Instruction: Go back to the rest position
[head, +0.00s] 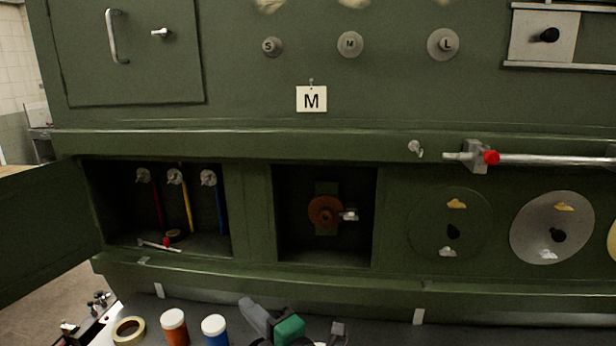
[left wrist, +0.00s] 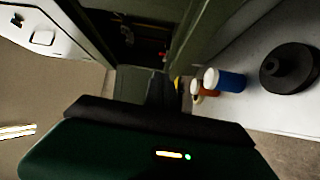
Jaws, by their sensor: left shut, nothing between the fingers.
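An open door (head: 45,225) projects at left beside a cabinet recess with coloured rods (head: 188,205).

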